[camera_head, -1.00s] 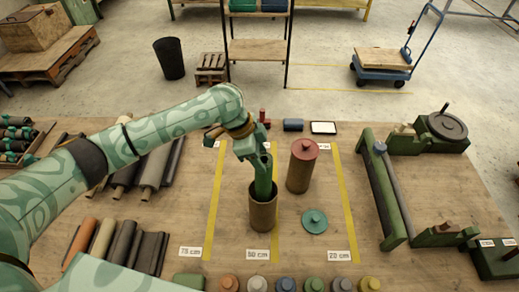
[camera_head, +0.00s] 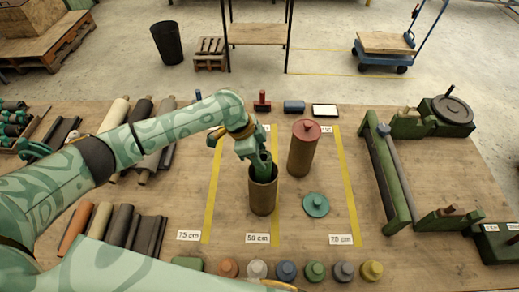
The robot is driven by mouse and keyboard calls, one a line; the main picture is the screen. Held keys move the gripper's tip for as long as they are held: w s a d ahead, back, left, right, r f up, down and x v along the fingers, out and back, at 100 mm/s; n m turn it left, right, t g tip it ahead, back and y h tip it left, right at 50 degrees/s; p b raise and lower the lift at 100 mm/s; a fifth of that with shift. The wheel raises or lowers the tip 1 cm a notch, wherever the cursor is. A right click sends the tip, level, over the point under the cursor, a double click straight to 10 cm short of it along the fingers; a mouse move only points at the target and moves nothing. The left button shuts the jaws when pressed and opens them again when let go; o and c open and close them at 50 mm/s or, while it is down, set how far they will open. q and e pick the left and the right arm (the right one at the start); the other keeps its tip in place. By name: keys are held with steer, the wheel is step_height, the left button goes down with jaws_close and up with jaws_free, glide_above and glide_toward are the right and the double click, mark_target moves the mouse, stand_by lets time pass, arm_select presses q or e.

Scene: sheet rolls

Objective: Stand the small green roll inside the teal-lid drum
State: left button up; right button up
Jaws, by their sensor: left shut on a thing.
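The open brown drum (camera_head: 263,196) stands upright on the table near the middle. Its teal lid (camera_head: 316,204) lies flat on the table to its right, apart from it. My left gripper (camera_head: 259,157) is just above the drum's mouth, pointing down, shut on the small green roll (camera_head: 262,170). The roll is upright, its top showing at the drum's mouth and its lower part hidden inside the drum. I cannot tell whether it touches the bottom. My right gripper is not in view.
A taller drum with a red lid (camera_head: 303,148) stands close behind and right of the open drum. A green roller frame (camera_head: 390,180) stands farther right. Dark and tan rolls (camera_head: 120,232) lie at left. Several coloured lidded pieces (camera_head: 315,270) line the front edge.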

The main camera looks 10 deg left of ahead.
arm_select(q)
steer(key=shift+f, duration=0.25)
steer(key=o, duration=1.5)
steer(key=shift+o, duration=0.2)
steer(key=v, duration=1.6)
steer(key=shift+r+p, duration=0.15)
steer(key=shift+p, duration=0.3)
